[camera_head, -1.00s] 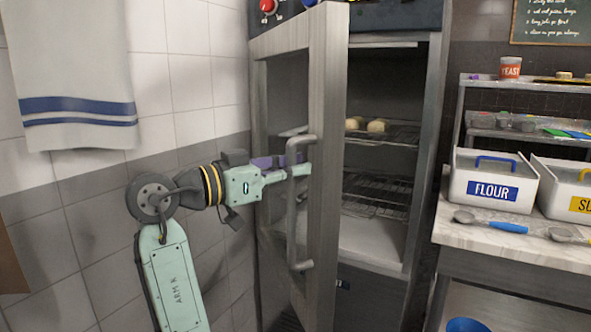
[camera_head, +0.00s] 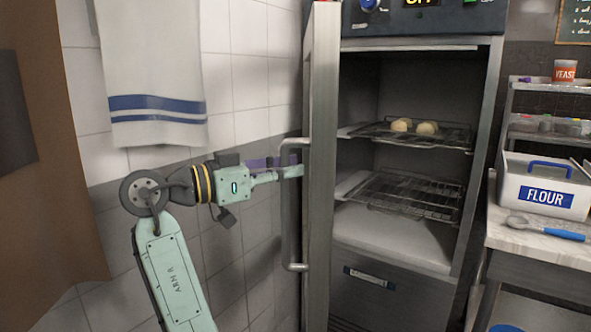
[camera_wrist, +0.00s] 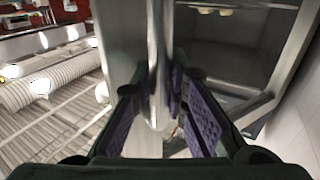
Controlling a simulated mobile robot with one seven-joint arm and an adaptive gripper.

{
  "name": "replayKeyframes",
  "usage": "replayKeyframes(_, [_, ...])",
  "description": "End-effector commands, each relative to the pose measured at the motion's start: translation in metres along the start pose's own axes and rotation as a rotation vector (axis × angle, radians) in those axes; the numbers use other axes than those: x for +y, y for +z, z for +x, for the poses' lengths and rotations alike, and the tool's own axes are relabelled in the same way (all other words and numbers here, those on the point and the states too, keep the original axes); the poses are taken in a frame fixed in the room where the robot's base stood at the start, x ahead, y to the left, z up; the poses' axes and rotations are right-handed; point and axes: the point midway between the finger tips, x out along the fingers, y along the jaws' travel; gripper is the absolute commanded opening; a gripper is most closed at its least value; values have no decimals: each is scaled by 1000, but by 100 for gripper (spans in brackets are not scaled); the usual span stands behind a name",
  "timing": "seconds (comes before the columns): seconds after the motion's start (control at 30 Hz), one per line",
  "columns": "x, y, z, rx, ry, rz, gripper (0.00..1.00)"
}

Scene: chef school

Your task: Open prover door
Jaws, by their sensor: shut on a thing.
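The prover door (camera_head: 322,170) stands wide open, seen nearly edge-on at the left of the prover cabinet (camera_head: 478,150). Its long metal handle (camera_head: 289,228) faces left. My gripper (camera_head: 290,173) is shut on the handle near its upper part. In the wrist view, the purple-padded fingers of my gripper (camera_wrist: 167,110) lie on both sides of the handle (camera_wrist: 156,60), beside the door face (camera_wrist: 120,35). The exact contact of the pads is partly hidden.
Inside the prover are wire racks (camera_head: 405,190), the upper one bearing dough pieces (camera_head: 427,128). A tiled wall with a hanging towel (camera_head: 150,75) is behind my arm. A counter with a flour bin (camera_head: 515,190) stands at the right. A brown panel (camera_head: 45,180) is at the far left.

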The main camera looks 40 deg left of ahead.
Motion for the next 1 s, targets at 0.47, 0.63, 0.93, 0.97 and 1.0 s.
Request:
replayKeyframes(0.47, [0, 1, -4, -4, 4, 3, 0])
replayKeyframes(0.63, [-1, 1, -4, -3, 2, 2, 24])
replayKeyframes(0.93, [-1, 0, -3, -2, 1, 2, 35])
replayKeyframes(0.97, [-1, 0, -3, -2, 1, 2, 35])
replayKeyframes(1.0, [-1, 0, -3, -2, 1, 2, 35])
